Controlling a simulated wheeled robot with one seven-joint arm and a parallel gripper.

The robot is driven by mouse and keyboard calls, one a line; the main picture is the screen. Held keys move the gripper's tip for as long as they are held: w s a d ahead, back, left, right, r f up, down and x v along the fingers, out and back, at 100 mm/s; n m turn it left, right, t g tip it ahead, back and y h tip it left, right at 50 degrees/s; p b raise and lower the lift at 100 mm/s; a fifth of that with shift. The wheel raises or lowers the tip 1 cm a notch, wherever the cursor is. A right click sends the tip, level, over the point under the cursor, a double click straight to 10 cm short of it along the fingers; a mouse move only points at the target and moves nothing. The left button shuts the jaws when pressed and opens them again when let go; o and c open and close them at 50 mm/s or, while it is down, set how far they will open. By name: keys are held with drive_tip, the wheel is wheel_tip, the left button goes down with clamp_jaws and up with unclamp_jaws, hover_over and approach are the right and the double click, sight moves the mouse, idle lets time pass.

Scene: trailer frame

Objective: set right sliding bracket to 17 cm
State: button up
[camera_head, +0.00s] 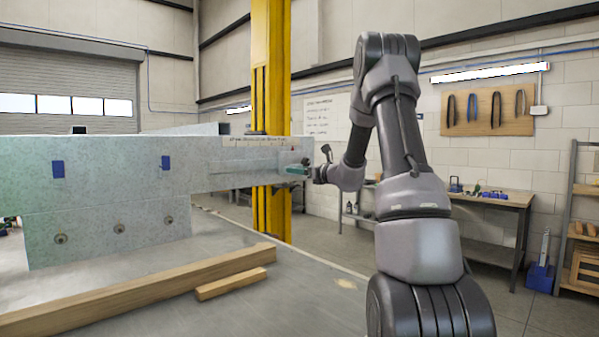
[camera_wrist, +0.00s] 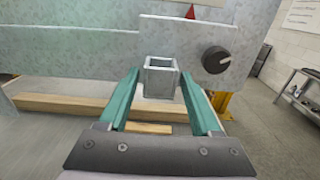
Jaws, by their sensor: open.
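The sliding bracket (camera_wrist: 150,35) is a grey metal plate on the face of the galvanized frame. It carries a protruding square tube stub (camera_wrist: 160,80), a black round knob (camera_wrist: 216,59) to the stub's right and a red pointer (camera_wrist: 190,12) at its top edge. My gripper (camera_wrist: 159,74) is open, with one teal finger on each side of the stub. Whether the fingers touch it cannot be told. In the head view my gripper (camera_head: 297,170) is at the right end of the frame's long beam (camera_head: 225,165). The scale reading is not legible.
Two wooden beams, one long (camera_head: 150,288) and one short (camera_head: 231,283), lie on the grey surface below the frame. A yellow column (camera_head: 271,80) stands behind the beam's end. A workbench (camera_head: 490,203) is at the back right.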

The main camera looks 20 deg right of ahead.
clamp_jaws()
idle(1.4)
